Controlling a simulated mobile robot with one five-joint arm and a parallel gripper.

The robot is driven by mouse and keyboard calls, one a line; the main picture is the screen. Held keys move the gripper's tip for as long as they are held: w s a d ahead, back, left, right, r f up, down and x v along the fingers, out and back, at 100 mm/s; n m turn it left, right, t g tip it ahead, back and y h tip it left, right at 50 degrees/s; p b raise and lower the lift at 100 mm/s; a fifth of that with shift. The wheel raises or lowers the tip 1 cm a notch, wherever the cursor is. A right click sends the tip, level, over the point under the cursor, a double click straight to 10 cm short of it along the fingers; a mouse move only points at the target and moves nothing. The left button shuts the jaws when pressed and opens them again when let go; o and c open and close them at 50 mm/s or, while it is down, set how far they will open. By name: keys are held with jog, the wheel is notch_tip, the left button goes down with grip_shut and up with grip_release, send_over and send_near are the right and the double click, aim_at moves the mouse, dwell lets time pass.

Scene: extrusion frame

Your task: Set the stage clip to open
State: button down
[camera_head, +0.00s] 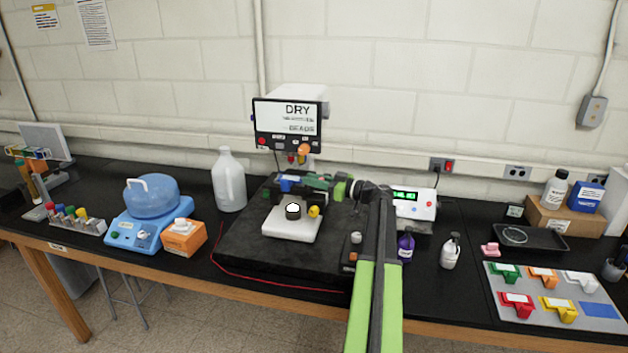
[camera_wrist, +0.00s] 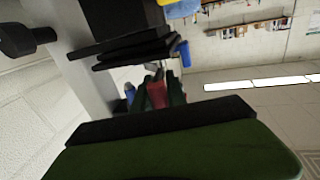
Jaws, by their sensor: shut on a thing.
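My gripper (camera_head: 308,182) reaches in from the right at stage height, under the objectives. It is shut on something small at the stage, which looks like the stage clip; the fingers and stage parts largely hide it. A blue piece (camera_head: 288,184) shows just left of the fingers. In the wrist view a red part (camera_wrist: 157,94) shows between green pieces, and black stage plates (camera_wrist: 135,48) lie beyond.
A yellow knob (camera_head: 314,211) sits under the stage. A white instrument with a green display (camera_head: 411,203) stands right of the microscope, behind my arm. A plastic jug (camera_head: 229,182) stands left. A purple bottle (camera_head: 405,247) and a white bottle (camera_head: 451,251) stand right of my arm.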

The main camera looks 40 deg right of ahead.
jog(key=shift+s+a+m+t+h, duration=0.15)
jog(key=shift+a+m+h, duration=0.1)
jog(key=shift+m+h, duration=0.25)
jog(key=shift+s+a+m+t+h, duration=0.1)
jog(key=shift+a+m+t+h, duration=0.15)
jog(key=shift+h, duration=0.45)
jog(key=m+h, duration=0.3)
jog(key=h, duration=0.2)
jog(key=shift+a+m+h, duration=0.2)
jog(key=shift+m+h, duration=0.1)
jog(key=shift+m, duration=0.05)
jog(key=m+g+h, duration=0.1)
jog(key=m+h, duration=0.2)
jog(key=h, duration=0.2)
jog(key=shift+a, duration=0.1)
jog(key=shift+m+g+h, duration=1.3)
jog(key=shift+m+h, duration=0.3)
jog(key=shift+h, duration=0.6)
jog(key=c, duration=1.3)
grip_release()
jog(key=shift+s+a, duration=0.1)
